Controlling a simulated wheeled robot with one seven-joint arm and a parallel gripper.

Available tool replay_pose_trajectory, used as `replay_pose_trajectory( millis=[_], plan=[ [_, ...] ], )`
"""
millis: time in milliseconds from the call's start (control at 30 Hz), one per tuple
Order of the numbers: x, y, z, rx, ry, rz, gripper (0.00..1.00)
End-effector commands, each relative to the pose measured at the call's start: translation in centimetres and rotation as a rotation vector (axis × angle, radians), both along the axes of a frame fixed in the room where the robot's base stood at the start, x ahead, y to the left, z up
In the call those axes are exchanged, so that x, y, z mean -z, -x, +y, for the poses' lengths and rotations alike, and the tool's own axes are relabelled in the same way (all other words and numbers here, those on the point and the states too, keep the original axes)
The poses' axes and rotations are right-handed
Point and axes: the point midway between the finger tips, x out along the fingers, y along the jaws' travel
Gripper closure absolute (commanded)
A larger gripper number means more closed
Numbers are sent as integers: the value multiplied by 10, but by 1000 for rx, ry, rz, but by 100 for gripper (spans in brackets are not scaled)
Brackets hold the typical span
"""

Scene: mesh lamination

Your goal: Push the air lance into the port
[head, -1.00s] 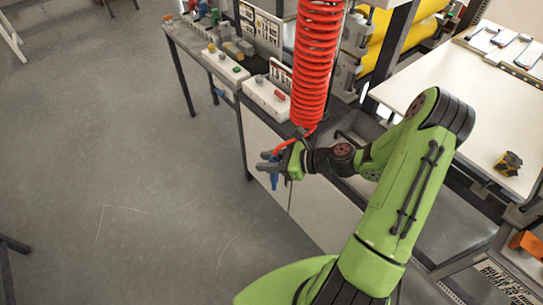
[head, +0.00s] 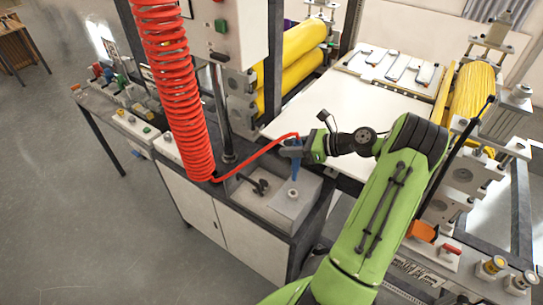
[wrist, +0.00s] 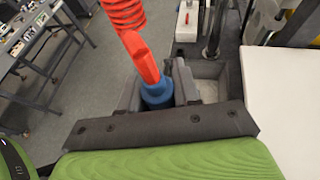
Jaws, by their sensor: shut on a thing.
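The air lance has a blue body (head: 296,168) and a red hose end on top. My gripper (head: 293,151) is shut on it. In the wrist view the dark fingers of my gripper (wrist: 158,90) close on both sides of the blue body (wrist: 157,96), with the red part (wrist: 141,57) above it. The lance points down, roughly upright. A pale round port (head: 292,193) sits on top of a grey box at the bench end. The lance tip is close above it in the head view; I cannot tell whether they touch. The port does not show in the wrist view.
A red coiled hose (head: 176,90) hangs left of my gripper, its tail running to the lance. A grey bin (head: 248,195) with dark tools is left of the port box. A white table (head: 335,110) lies behind, with yellow rollers (head: 292,65) beyond.

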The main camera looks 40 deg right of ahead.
Motion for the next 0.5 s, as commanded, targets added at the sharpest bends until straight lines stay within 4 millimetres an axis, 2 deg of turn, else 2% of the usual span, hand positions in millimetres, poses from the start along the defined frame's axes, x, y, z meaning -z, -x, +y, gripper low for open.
replay_pose_trajectory(
  millis=[333,500],
  plan=[
    [2,1,-1,-1,0,1,100],
    [14,1,0,-1,-1,1,100]
  ],
)
